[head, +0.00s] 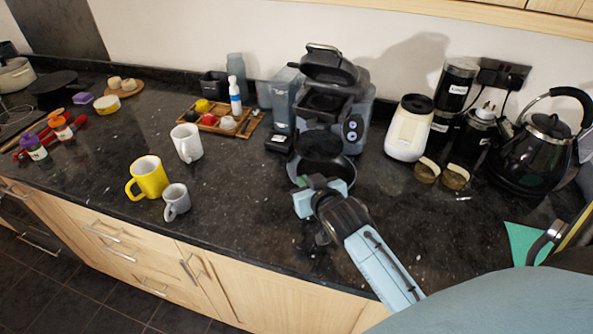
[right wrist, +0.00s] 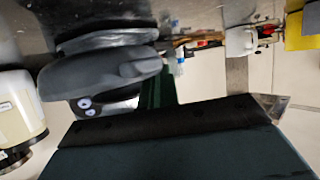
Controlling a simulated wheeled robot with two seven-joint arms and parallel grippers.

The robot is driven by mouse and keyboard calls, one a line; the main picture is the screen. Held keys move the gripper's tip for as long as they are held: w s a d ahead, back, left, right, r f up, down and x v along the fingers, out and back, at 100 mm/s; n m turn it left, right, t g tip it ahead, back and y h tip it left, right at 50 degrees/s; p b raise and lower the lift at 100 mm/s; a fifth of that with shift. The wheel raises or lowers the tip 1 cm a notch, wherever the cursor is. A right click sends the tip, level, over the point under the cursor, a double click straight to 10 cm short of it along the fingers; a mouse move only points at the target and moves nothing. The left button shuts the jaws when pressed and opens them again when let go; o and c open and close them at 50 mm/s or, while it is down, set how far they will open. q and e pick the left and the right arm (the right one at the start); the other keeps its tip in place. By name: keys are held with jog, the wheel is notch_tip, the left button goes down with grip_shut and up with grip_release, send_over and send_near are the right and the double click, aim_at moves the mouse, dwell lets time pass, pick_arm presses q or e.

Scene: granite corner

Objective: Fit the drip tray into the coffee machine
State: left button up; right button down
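The coffee machine (head: 364,110) is dark grey and stands against the back wall with its top lid raised. The drip tray (head: 325,146) looks like a round dark dish with a grey rim, low at the machine's front; I cannot tell whether it is seated. My right gripper (head: 318,186) is at the tray's near edge, its fingers partly hidden. My left gripper is out of view.
A white grinder (head: 409,128), two small round pots (head: 441,174) and a black kettle (head: 545,150) stand right of the machine. A wooden tray (head: 246,127) and several mugs, one yellow (head: 149,178), are on the left. The front counter between mugs and gripper is clear.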

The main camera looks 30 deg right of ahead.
aim_at(297, 172)
jog(key=shift+w+d, duration=0.2)
jog(key=shift+w, duration=1.05)
jog(key=x, duration=0.3)
jog(key=shift+w+r, duration=0.25)
jog(key=shift+w, duration=0.1)
jog(key=shift+f, duration=0.4)
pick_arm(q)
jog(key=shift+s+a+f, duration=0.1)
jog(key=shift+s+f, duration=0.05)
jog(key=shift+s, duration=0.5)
pick_arm(e)
jog(key=shift+s, duration=0.15)
jog(key=c, duration=2.1)
grip_release()
jog(key=shift+f, duration=0.2)
jog(key=o, duration=0.5)
jog(key=shift+c, duration=0.2)
jog(key=shift+r, duration=0.1)
